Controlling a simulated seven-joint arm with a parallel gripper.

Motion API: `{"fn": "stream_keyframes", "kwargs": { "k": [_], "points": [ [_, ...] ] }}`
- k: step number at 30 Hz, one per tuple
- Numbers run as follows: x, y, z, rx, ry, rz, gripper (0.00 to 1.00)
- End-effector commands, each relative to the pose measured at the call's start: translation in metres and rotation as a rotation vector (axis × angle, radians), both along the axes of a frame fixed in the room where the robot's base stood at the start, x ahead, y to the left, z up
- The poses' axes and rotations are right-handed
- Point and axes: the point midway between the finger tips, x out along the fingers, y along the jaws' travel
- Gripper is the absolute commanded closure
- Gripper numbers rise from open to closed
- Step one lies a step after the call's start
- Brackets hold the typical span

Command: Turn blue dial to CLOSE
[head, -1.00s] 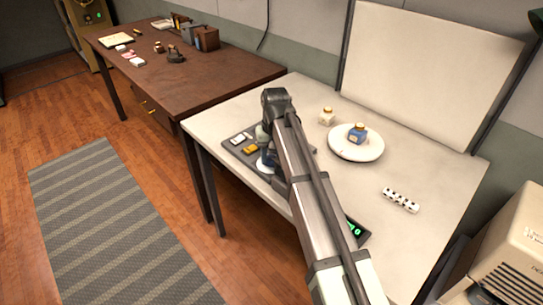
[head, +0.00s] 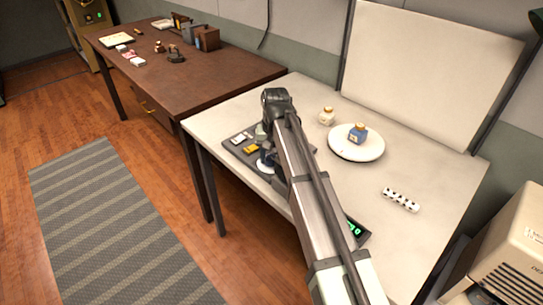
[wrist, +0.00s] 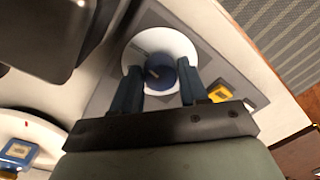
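The blue dial (wrist: 164,76) shows in the wrist view, in the middle of a round white disc (wrist: 150,43) on a grey panel (wrist: 101,103). A short mark shows on the dial's face. My gripper (wrist: 160,77) points at the dial with one dark blue finger on each side of it. The fingers are apart and very close to the dial's sides; I cannot tell whether they touch it. In the head view my arm covers much of the panel (head: 237,149) and the dial. No CLOSE lettering is readable.
A yellow switch (wrist: 220,93) sits on the panel beside the dial. A white plate (head: 345,151) with a blue jar (head: 358,133), a small cream jar (head: 327,116) and a white dotted block (head: 401,200) stand on the white table (head: 425,160). A green-lit display (head: 354,229) shows beside my arm.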

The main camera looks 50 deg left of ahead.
Motion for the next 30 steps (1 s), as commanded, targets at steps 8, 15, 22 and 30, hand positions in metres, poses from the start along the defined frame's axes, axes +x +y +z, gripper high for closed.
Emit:
{"fn": "stream_keyframes", "kwargs": {
  "k": [8, 15, 22, 30],
  "points": [
    [0.0, 0.0, 0.0, 0.0, 0.0, 0.0, 0.35],
    [0.0, 0.0, 0.002, 0.0, 0.0, 0.0, 0.35],
    [0.002, -0.001, 0.027, 0.001, -0.001, 0.0, 0.35],
    [0.004, -0.002, 0.079, 0.001, -0.001, 0.0, 0.35]
  ]
}}
